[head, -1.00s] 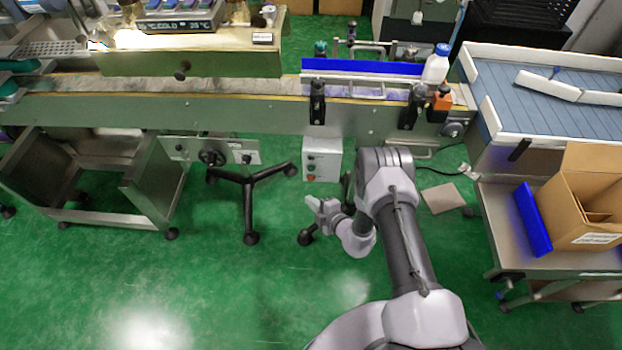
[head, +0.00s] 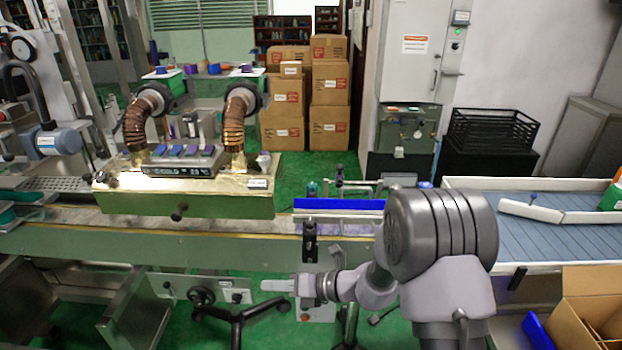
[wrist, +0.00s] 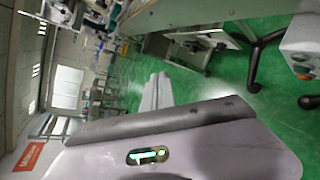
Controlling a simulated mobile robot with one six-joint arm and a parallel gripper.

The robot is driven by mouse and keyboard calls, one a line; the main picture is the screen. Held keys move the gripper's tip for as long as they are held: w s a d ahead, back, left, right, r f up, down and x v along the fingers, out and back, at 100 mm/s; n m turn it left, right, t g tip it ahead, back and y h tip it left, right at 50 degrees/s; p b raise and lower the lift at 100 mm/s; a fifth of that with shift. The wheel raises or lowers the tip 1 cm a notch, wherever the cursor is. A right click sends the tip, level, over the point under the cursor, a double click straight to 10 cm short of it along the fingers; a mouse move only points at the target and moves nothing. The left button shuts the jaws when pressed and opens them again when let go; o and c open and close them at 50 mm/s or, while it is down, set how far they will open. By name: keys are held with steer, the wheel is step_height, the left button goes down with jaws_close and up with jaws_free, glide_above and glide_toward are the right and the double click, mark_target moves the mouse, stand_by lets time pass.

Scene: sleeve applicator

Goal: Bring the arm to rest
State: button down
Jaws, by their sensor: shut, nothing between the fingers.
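My arm is folded in front of the conveyor in the head view, and my gripper (head: 277,285) points left at its end. The gripper's pale fingers lie together with nothing between them. In the wrist view the fingers (wrist: 157,92) also show side by side, with green floor and machine frames beyond them. In the head view the gripper appears in front of the conveyor's lower side, near a black-footed stand (head: 236,318). I see no contact with anything.
The conveyor (head: 210,250) runs across the head view, with a heated tunnel unit (head: 200,197) over it. A blue guide rail (head: 338,204) is behind my arm. A slatted blue table (head: 560,236) and an open cardboard box (head: 590,310) stand at the right.

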steer(key=s+d+r+n+g+h, duration=0.1)
steer(key=s+d+r+n+h, duration=0.15)
steer(key=s+r+n, duration=0.55)
steer(key=s+d+r+n+g+h, duration=0.15)
steer(key=s+d+r+n, duration=0.25)
steer(key=s+r+n, duration=0.4)
steer(key=s+d+r+n+t+h, duration=0.2)
steer(key=s+d+n+t+h, duration=0.2)
steer(key=s+d+n+h, duration=0.3)
steer(key=s+d+n, duration=0.4)
steer(key=d, duration=0.1)
steer(key=shift+d+r, duration=0.15)
steer(key=shift+d, duration=0.15)
